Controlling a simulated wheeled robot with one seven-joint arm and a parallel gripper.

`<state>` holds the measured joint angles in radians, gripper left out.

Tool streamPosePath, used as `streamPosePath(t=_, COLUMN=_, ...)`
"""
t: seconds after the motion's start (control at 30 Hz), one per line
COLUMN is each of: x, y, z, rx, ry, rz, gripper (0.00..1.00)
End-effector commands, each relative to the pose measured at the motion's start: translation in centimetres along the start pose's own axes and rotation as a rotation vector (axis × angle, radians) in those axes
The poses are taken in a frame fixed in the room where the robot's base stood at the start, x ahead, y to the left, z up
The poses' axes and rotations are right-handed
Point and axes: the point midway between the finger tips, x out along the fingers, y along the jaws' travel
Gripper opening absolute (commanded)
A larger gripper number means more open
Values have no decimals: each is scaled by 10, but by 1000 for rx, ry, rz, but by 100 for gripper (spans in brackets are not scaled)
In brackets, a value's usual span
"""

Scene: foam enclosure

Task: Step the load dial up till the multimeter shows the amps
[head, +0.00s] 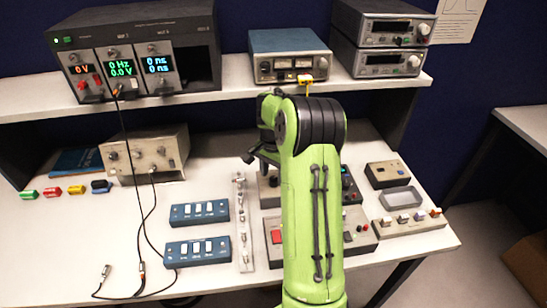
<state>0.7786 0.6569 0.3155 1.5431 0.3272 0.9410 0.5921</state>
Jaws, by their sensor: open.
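A black instrument rack (190,22) on the shelf at left has three lit modules. A red display (82,70) reads 0 V, a green one (120,65) reads 0 Hz and 0.0 V, and a blue one (156,65) reads 0 ns twice. I cannot tell which module is the multimeter; no amps reading is legible. I cannot pick out the load dial. My gripper (252,156), a dark shape left of the arm, is partly hidden, open and apart from the boxes.
Blue switch boxes (199,212) and a grey strip with connectors (242,225) lie left of my arm. A black cable (130,170) hangs from the rack to the bench. A grey tray (402,197) and a panel with colored buttons (410,222) are at right.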

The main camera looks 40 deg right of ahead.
Motion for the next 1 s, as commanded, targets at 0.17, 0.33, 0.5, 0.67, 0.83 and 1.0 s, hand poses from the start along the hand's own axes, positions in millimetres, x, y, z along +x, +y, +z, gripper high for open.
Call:
streamPosePath(t=0.17, x=-54, y=-1, z=-1, rx=0, ry=6, rz=-5, gripper=56)
streamPosePath(t=0.33, x=-102, y=-1, z=0, rx=-1, ry=4, rz=-4, gripper=56)
streamPosePath(t=0.5, x=-135, y=0, z=0, rx=0, ry=3, rz=-2, gripper=56)
streamPosePath(t=0.67, x=-143, y=0, z=0, rx=-1, ry=1, rz=-1, gripper=56)
streamPosePath(t=0.83, x=-143, y=0, z=0, rx=0, ry=1, rz=-1, gripper=56)
streamPosePath(t=1.0, x=-142, y=0, z=0, rx=0, ry=1, rz=-1, gripper=56)
